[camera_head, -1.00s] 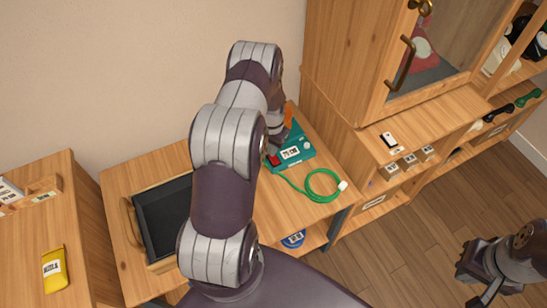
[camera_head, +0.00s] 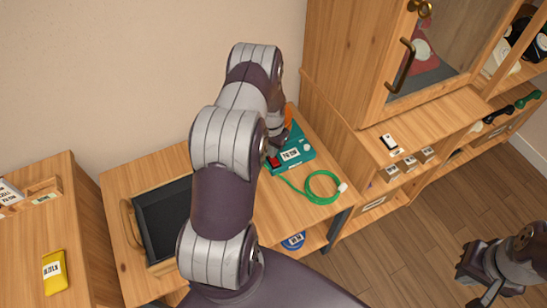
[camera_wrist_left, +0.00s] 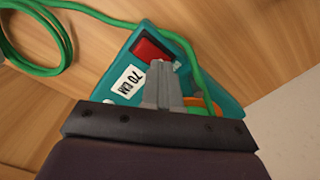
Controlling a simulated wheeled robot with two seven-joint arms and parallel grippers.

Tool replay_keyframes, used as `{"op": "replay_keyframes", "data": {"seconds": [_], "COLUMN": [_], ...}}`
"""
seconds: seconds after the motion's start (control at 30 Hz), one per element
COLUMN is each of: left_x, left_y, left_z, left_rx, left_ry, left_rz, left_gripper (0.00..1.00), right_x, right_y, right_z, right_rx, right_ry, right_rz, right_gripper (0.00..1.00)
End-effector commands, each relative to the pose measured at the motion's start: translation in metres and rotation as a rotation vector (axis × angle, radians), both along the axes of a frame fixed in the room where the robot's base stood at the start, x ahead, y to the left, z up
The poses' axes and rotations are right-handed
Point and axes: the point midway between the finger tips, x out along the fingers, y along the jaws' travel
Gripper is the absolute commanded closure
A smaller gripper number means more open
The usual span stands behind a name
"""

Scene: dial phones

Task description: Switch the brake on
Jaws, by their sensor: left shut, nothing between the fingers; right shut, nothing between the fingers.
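A teal device (camera_head: 296,153) with a white label sits on the small wooden table; it also shows in the left wrist view (camera_wrist_left: 122,55). Its red switch (camera_head: 274,161) is near the front left corner and is large in the left wrist view (camera_wrist_left: 152,49). My left gripper (camera_wrist_left: 160,68) is shut and empty, its fingertips at the edge of the red switch; I cannot tell if they touch it. In the head view my left arm hides most of that gripper. My right gripper (camera_head: 482,295) is shut and empty at the lower right, over the floor.
A green cable (camera_head: 322,187) lies coiled in front of the device. A black tray (camera_head: 160,222) is on the table's left part. A tall wooden cabinet (camera_head: 345,60) stands close on the right. A yellow packet (camera_head: 54,272) lies on the left furniture.

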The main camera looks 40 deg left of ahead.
Motion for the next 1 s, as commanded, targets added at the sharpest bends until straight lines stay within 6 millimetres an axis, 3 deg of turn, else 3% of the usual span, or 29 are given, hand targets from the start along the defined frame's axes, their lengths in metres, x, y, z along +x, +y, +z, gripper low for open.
{"op": "replay_keyframes", "data": {"seconds": [0.1,0.5,1.0], "left_x": [0.000,0.000,0.000], "left_y": [0.000,0.000,0.000], "left_z": [0.019,0.059,0.058], "left_rx": [0.000,0.000,0.000], "left_ry": [-0.001,-0.001,0.000], "left_rz": [0.000,0.000,0.001], "left_gripper": [1.00,1.00,1.00], "right_x": [0.000,0.000,0.000], "right_y": [0.000,0.000,0.000], "right_z": [0.016,0.046,0.045], "right_rx": [0.000,0.000,0.000], "right_ry": [0.000,0.000,0.000], "right_rz": [0.000,0.000,0.000], "right_gripper": [1.00,1.00,1.00]}}
